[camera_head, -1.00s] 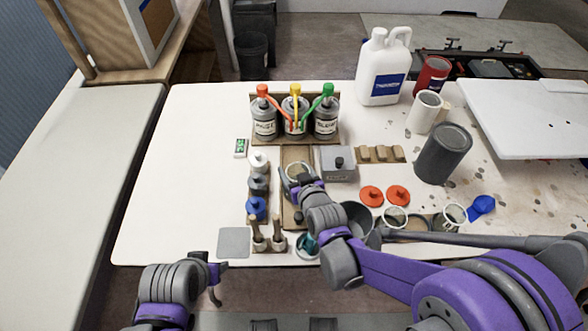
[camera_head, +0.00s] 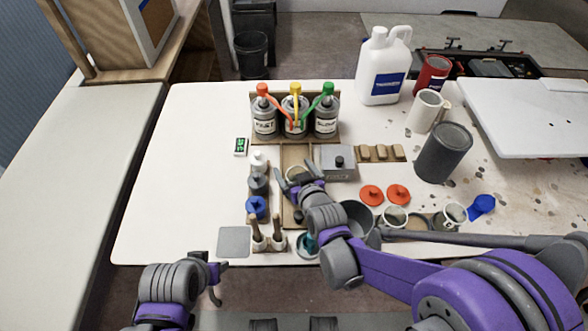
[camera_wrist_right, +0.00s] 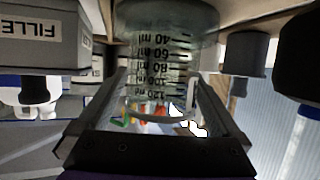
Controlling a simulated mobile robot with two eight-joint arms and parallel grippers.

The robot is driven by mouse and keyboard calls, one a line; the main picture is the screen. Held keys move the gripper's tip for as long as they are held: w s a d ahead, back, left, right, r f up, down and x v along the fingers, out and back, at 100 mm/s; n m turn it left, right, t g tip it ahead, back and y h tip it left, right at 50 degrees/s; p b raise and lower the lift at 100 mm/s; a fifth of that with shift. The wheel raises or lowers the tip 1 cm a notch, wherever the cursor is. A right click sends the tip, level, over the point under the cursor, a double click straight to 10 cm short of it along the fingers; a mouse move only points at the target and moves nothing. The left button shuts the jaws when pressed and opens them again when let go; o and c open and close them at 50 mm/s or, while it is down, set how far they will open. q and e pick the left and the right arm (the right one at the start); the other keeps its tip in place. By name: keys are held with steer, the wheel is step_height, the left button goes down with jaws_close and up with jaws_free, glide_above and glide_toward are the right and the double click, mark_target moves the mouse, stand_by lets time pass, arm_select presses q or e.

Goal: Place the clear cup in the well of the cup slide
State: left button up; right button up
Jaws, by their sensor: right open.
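The clear cup (camera_head: 297,174) stands upright on the wooden cup slide (camera_head: 294,153), between my right gripper's fingers. The head view does not show clearly whether its base is down in the well. In the right wrist view the cup (camera_wrist_right: 165,55) shows its black ml markings between the fingers. My right gripper (camera_head: 299,172) is open, with a finger on each side of the cup and gaps beside it. My wrist and forearm hide the near part of the slide. My left gripper (camera_head: 216,283) is off the table's front edge, away from the cup; its opening is unclear.
Grey pump cans (camera_head: 265,122) stand behind the slide. The grey filler box (camera_head: 338,166) is close on its right, and small bottles (camera_head: 257,184) line its left. Brushes (camera_head: 253,228) stand in front.

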steer(key=p+v, duration=0.1)
steer(key=v, duration=1.1)
steer(key=shift+r+p, duration=0.3)
steer(key=shift+r, duration=0.1)
stand_by(0.4)
